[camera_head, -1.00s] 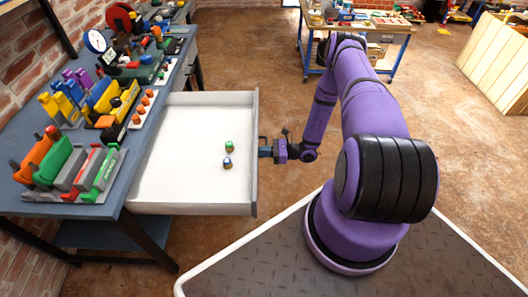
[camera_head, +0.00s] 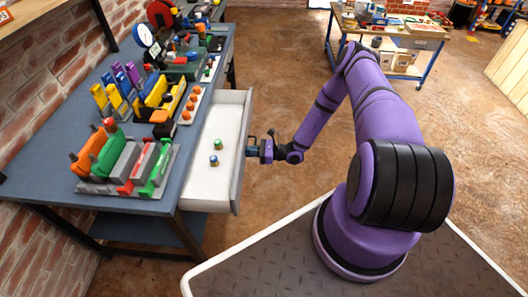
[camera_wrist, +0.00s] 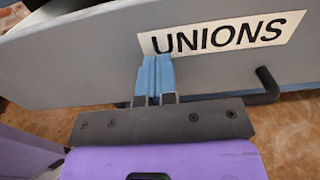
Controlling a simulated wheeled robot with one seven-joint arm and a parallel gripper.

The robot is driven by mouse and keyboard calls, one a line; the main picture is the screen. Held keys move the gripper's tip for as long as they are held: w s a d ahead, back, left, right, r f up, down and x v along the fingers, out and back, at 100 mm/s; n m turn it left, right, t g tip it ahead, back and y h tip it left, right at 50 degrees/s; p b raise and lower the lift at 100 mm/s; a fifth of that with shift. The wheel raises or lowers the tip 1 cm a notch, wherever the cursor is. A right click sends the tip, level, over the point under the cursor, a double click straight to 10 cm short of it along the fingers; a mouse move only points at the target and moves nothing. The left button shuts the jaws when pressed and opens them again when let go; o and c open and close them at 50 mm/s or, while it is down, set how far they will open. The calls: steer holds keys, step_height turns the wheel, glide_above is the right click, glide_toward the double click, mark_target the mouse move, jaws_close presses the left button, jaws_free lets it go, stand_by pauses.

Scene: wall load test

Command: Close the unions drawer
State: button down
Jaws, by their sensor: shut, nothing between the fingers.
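The unions drawer (camera_head: 212,187) is a white-lined drawer under the blue workbench, partly pulled out to the right in the head view. Two small items, one green-topped (camera_head: 218,145) and one blue-topped (camera_head: 214,160), lie inside it. Its grey front (camera_wrist: 70,60) fills the wrist view, with a white "UNIONS" label (camera_wrist: 222,34) and a dark bar handle (camera_wrist: 268,85) to the right. My gripper (camera_head: 249,151) is shut and empty. Its blue fingertips (camera_wrist: 155,62) are at the drawer front, over the label's lower left, left of the handle; they appear to touch it.
The blue workbench (camera_head: 62,187) holds several coloured tools in racks and a round clock (camera_head: 145,36). A second table (camera_head: 408,35) with boxes stands at the back right. The brown floor between is clear. A brick wall (camera_head: 40,70) is at left.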

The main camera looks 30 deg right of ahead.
steer(key=x, duration=1.9)
steer(key=shift+w+a, duration=0.1)
steer(key=shift+w, duration=0.05)
steer(key=shift+w+a+r, duration=0.1)
steer(key=shift+w+a, duration=0.05)
steer(key=shift+a, duration=0.1)
steer(key=shift+r, duration=0.1)
steer(key=shift+d, duration=0.4)
steer(key=v, duration=1.4)
steer(key=shift+a+f, duration=0.1)
steer(key=shift+f, duration=0.1)
